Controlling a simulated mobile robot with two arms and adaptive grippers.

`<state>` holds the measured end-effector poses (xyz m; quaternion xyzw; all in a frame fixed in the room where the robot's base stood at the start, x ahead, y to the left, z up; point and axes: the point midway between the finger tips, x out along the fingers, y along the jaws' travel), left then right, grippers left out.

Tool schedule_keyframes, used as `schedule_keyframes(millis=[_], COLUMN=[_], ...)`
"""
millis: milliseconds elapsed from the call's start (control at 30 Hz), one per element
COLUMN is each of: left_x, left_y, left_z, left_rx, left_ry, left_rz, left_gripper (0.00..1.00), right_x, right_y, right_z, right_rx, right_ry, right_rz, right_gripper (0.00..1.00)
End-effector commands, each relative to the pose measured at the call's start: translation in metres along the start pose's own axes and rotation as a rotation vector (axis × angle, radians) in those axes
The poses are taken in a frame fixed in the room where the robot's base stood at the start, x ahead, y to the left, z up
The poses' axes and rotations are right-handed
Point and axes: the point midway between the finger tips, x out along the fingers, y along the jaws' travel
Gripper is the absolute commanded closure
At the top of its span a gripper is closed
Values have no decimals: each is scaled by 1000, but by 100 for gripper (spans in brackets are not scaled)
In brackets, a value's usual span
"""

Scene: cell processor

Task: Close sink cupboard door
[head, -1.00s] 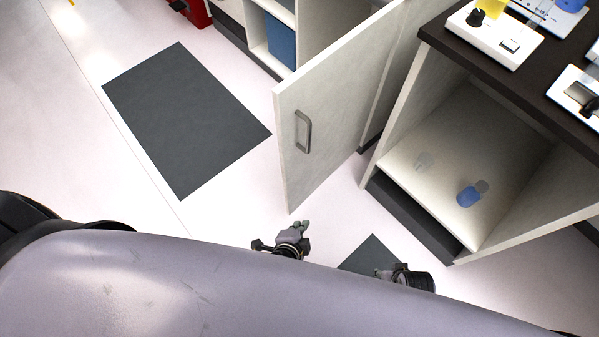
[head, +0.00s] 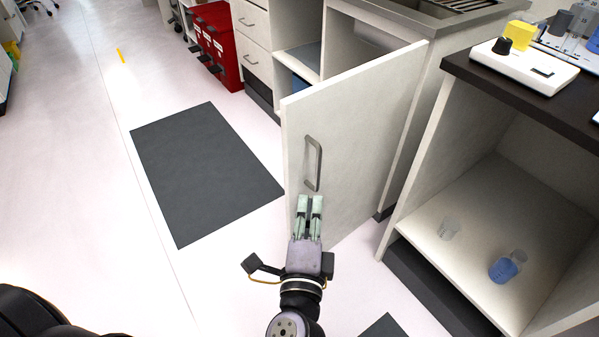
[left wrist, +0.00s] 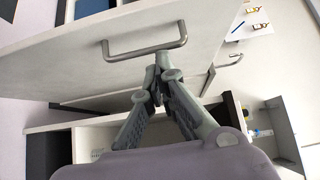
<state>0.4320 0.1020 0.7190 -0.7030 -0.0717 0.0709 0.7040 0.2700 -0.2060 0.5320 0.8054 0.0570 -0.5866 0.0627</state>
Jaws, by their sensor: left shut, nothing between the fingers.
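The sink cupboard door (head: 352,138) is a pale panel standing wide open, swung out from the cupboard below the metal sink (head: 437,14). Its grey bar handle (head: 313,164) is on the face turned toward me. My left gripper (head: 310,204) is shut and empty, its fingertips just below the handle in the head view. In the left wrist view the fingertips (left wrist: 164,62) show close to the handle (left wrist: 146,52) and the door (left wrist: 60,42); I cannot tell whether they touch. My right gripper does not show in the head view.
An open compartment (head: 490,215) on the right holds a blue-filled flask (head: 503,268) and a clear one (head: 449,229). A dark mat (head: 205,170) lies on the floor left of the door. Red drawers (head: 217,45) stand behind. The floor at left is clear.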

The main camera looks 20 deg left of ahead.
Motion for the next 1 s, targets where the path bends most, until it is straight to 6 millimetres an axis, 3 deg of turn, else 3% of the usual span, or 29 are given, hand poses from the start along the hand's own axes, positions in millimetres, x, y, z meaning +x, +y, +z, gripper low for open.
schedule_keyframes(millis=[200,400,600,1000], left_x=[49,76,88,89], left_y=[-2,-1,0,1], left_z=[0,15,27,28], left_rx=[-1,1,0,-1], left_ry=[0,0,1,1], left_rz=[-4,-1,1,1], left_gripper=[100,100,100,100], right_x=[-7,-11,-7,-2], right_y=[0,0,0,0], right_z=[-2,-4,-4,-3], right_rx=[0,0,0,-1], right_ry=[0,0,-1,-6], right_rz=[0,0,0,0], right_gripper=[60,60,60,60])
